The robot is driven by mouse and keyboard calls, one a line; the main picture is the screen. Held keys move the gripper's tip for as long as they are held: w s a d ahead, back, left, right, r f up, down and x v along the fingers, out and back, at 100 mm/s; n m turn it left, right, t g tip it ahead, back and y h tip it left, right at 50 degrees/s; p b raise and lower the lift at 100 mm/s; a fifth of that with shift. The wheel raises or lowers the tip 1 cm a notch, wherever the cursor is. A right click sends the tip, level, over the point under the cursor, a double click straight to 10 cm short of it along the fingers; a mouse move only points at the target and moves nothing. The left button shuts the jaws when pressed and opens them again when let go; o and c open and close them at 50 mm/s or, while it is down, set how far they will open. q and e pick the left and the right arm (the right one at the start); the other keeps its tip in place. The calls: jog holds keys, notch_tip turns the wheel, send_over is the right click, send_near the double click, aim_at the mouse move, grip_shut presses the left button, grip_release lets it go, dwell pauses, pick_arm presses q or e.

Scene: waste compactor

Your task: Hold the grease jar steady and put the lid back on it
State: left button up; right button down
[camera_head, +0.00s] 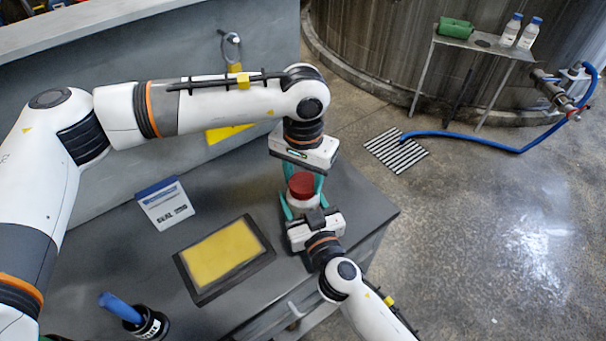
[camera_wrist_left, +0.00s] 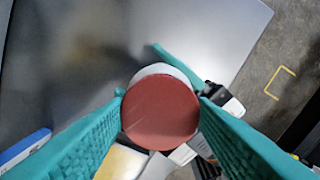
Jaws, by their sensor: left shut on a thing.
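The red lid (camera_head: 301,184) is between the teal fingers of my left gripper (camera_head: 303,178), which points down from above and is shut on it. In the left wrist view the round lid (camera_wrist_left: 160,112) fills the space between the fingertips. The white grease jar (camera_head: 302,203) stands under the lid near the table's right end. A pale crescent of the jar (camera_wrist_left: 162,71) shows past the lid's upper edge in the wrist view. I cannot tell whether lid and jar touch. My right gripper (camera_head: 303,207) has its teal fingers on both sides of the jar, shut on it.
A yellow pad in a dark tray (camera_head: 187,263) lies left of the jar. A blue-and-white box (camera_head: 165,204) stands behind it. A dark container with a blue handle (camera_head: 136,318) is at the front left. The table's right edge (camera_head: 388,226) is close to the jar.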

pick_arm(q)
jog(key=m, duration=0.3)
jog(key=shift+m, duration=0.4)
jog(key=o, duration=0.9)
jog(key=shift+o, duration=0.2)
jog(key=shift+r, duration=2.25)
jog(key=shift+c, duration=0.4)
